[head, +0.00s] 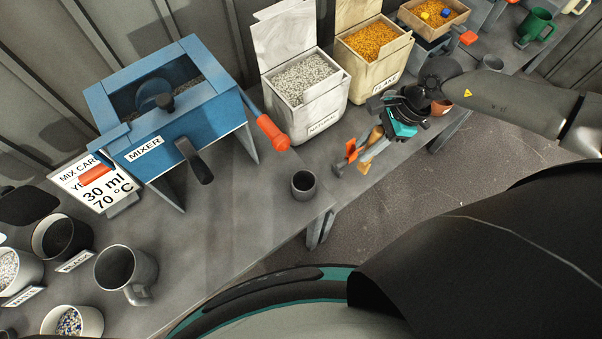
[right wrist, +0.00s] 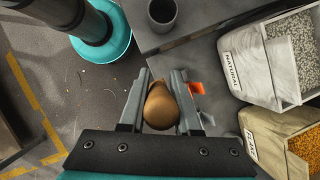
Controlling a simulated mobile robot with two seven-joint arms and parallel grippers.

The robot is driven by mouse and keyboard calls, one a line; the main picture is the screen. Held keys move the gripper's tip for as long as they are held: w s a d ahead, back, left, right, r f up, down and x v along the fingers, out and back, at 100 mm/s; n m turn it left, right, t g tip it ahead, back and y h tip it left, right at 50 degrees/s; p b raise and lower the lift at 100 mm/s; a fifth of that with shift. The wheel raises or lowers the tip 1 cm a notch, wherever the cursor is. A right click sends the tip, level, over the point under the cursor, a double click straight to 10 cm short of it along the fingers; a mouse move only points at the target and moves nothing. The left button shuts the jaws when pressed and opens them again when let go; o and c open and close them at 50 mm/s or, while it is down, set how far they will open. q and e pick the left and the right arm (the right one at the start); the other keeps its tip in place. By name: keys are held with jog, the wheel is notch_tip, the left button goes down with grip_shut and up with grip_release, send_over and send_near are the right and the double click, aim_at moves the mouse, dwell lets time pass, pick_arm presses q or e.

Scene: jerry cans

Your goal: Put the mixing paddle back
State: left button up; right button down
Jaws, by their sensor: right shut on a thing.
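My right gripper (head: 362,152) is low at the bench's front edge, right of the dark cup. Its jaws are shut on a brown wooden handle, which I take to be the mixing paddle (head: 376,135). In the right wrist view the rounded handle (right wrist: 161,107) sits between the two fingers, with its end towards the camera. The paddle's far end is hidden. An orange piece (head: 351,150) shows close beside the fingers; I cannot tell whether it touches them. My left gripper is not clearly seen.
The blue mixer (head: 205,115) with its orange-ended lever (head: 272,132) stands to the left. A dark cup (head: 304,184) is near the bench edge. The natural bin (head: 318,105) and an orange-pellet bin (head: 372,68) stand behind. Mugs (head: 125,270) crowd the left.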

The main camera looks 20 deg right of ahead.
jog(key=w+a+p, duration=0.2)
jog(key=a+p, duration=0.1)
jog(key=a, duration=1.2)
jog(key=shift+s+d+f, duration=0.1)
jog(key=shift+f, duration=3.4)
jog(key=shift+f+b, duration=0.15)
jog(key=shift+b, duration=0.2)
jog(key=c, duration=0.6)
grip_release()
